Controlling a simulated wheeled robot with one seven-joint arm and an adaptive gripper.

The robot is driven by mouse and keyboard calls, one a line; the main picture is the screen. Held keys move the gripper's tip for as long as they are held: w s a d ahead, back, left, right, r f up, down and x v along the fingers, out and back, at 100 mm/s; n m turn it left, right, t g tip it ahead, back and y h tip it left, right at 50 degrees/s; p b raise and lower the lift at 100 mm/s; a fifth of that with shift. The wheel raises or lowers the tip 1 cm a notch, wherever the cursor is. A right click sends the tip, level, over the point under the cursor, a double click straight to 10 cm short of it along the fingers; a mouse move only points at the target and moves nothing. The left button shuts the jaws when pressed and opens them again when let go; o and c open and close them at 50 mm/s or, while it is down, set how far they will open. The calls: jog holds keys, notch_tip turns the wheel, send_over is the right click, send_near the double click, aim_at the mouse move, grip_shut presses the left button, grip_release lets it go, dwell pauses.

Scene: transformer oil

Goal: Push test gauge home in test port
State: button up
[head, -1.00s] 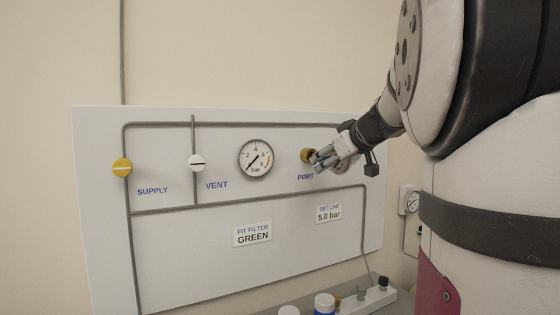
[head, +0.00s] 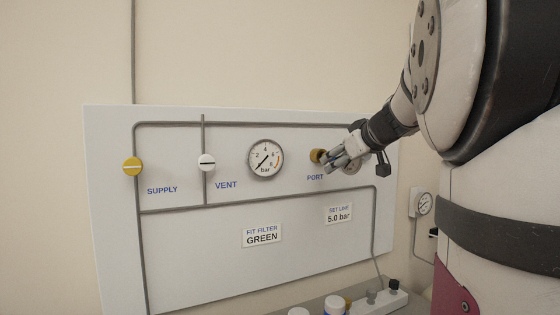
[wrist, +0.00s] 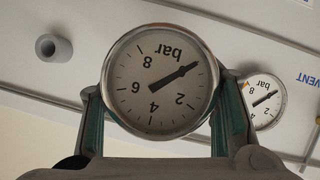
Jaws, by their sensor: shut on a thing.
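My gripper (head: 335,160) is at the right part of the wall panel, just right of a brass fitting (head: 316,156) above the PORT label. In the wrist view its two fingers are shut on the test gauge (wrist: 160,82), one on each side of the round case. The gauge's dial faces the wrist camera and looks upside down. Its needle points near the low end of the scale. The gauge's stem is hidden behind its case. I cannot tell whether the stem is in the test port or apart from it.
The panel gauge (head: 266,160) is left of the brass fitting and shows at the right of the wrist view (wrist: 263,101). A grey cylinder (wrist: 53,48) sticks out at the wrist view's left. Bottles (head: 335,304) stand below.

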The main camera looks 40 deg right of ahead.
jog(key=shift+w+d+b, duration=0.2)
jog(key=shift+w+d, duration=0.1)
jog(key=shift+w, duration=0.8)
jog(key=shift+w+d+b, duration=0.15)
jog(key=shift+w+d, duration=0.1)
jog(key=shift+w, duration=0.8)
jog(key=o, duration=1.5)
jog(key=v, duration=1.2)
jog(key=shift+r, duration=0.1)
jog(key=a+f+g+y, duration=0.1)
jog(key=a+f+y, duration=0.1)
jog(key=a+f, duration=0.45)
jog(key=s+a+f+g+y, duration=0.15)
jog(key=a+f, duration=0.25)
jog(key=a, duration=0.6)
jog(key=a+f+g+y, duration=0.1)
jog(key=a+f+y, duration=0.1)
jog(key=a+f, duration=0.5)
jog(key=s+a+f+g, duration=0.1)
jog(key=s+a+f, duration=0.3)
jog(key=s+a+f+g, duration=0.1)
jog(key=s+a+f, duration=0.2)
jog(key=s+a, duration=0.1)
jog(key=s+a+f+g+h, duration=0.1)
jog(key=s+a+f+g, duration=0.1)
jog(key=s+a+f, duration=0.2)
jog(key=shift+a+f+n, duration=0.15)
jog(key=shift+f+n, duration=0.15)
jog(key=shift+n, duration=0.1)
